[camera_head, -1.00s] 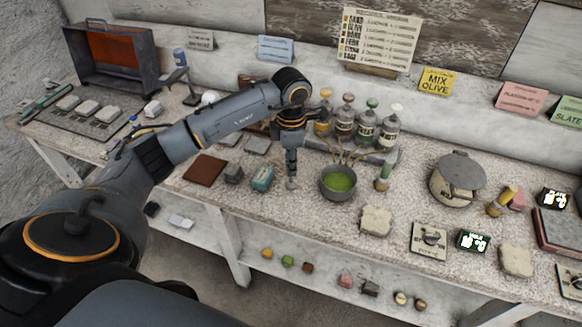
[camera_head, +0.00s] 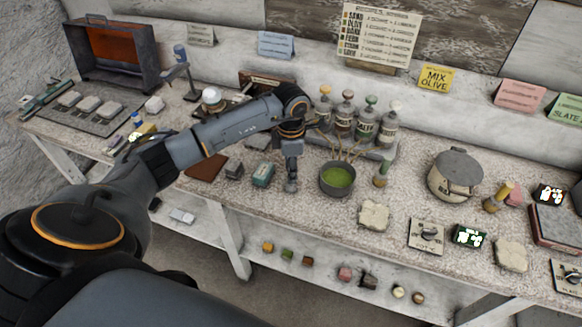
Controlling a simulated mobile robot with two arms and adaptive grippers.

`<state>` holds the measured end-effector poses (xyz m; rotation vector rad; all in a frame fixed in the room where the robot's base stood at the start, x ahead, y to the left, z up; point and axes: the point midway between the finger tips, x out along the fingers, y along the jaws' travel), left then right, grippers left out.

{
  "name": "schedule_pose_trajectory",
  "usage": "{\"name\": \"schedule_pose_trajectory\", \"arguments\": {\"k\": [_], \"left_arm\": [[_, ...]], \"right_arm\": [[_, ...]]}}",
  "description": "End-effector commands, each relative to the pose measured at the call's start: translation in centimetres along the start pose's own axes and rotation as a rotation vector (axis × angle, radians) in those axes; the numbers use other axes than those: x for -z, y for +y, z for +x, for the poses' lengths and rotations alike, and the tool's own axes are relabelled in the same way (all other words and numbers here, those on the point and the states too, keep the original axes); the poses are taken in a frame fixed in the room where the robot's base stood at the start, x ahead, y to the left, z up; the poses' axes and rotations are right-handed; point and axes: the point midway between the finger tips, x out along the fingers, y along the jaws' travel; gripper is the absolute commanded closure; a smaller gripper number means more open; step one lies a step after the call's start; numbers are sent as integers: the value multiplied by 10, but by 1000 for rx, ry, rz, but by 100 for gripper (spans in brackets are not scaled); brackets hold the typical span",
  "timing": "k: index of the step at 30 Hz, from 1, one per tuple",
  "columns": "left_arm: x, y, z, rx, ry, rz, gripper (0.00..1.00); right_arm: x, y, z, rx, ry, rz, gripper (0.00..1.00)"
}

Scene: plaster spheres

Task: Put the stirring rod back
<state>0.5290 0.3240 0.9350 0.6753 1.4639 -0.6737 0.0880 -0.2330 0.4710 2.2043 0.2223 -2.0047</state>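A dark grey bowl (camera_head: 337,188) with green contents stands on the bench. Several thin tan sticks (camera_head: 343,152) show just behind it, by a grey rack; I cannot tell which of them is the stirring rod or whether any stands in the bowl. My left gripper (camera_head: 291,186) points straight down just left of the bowl, apart from it, close to the bench top. Its fingers look close together, but they are too small to tell whether they are shut or hold anything. My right gripper is not in view.
Several labelled bottles (camera_head: 367,127) stand behind the bowl. A teal block (camera_head: 263,175) lies left of my gripper. A cream slab (camera_head: 374,215) and a lidded pot (camera_head: 455,175) are to the right. A yellow sign (camera_head: 435,79) reads "MIX OLIVE".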

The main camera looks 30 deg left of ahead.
Motion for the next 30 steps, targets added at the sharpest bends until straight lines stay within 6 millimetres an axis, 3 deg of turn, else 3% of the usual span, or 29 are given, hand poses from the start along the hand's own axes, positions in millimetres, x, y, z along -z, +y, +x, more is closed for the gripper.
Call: {"name": "schedule_pose_trajectory", "arguments": {"k": [8,21,30], "left_arm": [[0,1,-7,-2,-1,0,58],[-1,1,-94,-5,-4,0,58],[0,0,-123,-1,0,-1,58]], "right_arm": [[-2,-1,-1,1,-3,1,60],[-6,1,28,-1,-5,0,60],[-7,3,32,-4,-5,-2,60]]}}
